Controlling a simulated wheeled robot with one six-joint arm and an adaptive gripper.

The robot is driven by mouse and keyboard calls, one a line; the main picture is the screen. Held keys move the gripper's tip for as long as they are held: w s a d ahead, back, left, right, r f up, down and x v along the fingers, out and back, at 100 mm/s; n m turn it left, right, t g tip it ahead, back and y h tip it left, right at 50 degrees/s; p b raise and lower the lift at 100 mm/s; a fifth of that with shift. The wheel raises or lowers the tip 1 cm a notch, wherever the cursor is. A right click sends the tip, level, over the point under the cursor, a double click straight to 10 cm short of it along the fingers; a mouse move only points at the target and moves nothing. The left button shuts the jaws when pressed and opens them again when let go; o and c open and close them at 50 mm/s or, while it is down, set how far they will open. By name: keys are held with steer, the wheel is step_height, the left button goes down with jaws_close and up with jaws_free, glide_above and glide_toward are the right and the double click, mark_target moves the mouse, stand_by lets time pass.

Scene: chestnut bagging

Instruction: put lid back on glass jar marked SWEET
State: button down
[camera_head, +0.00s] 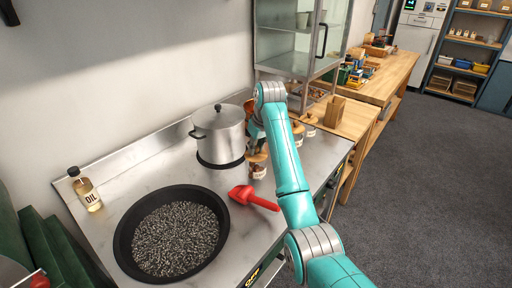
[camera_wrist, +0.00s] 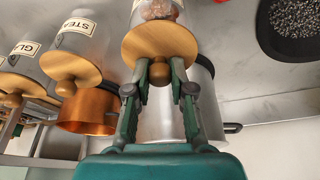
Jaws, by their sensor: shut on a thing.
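My gripper (camera_wrist: 160,75) is shut on the knob of a round wooden lid (camera_wrist: 160,40) in the wrist view. The lid lines up with the mouth of a glass jar (camera_wrist: 158,9) with brown contents. The jar's label is cut off by the picture's edge, so I cannot read it. I cannot tell whether the lid touches the rim. In the head view a small jar (camera_head: 258,173) stands right of the steel pot, below my arm's end, with wood above it. My fingers are mostly hidden there.
Beside the held lid are a lidded jar marked STEA… (camera_wrist: 78,42) and another marked GL… (camera_wrist: 30,58). A copper pot (camera_wrist: 88,112) is close by. The steel pot (camera_head: 219,135), black pan (camera_head: 124,235), red scoop (camera_head: 252,197) and oil bottle (camera_head: 87,192) share the counter.

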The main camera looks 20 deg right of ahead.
stand_by(0.3)
steer(key=shift+c, duration=2.2)
jaws_free()
steer(key=shift+r, duration=0.1)
steer(key=shift+r, duration=3.4)
jaws_close()
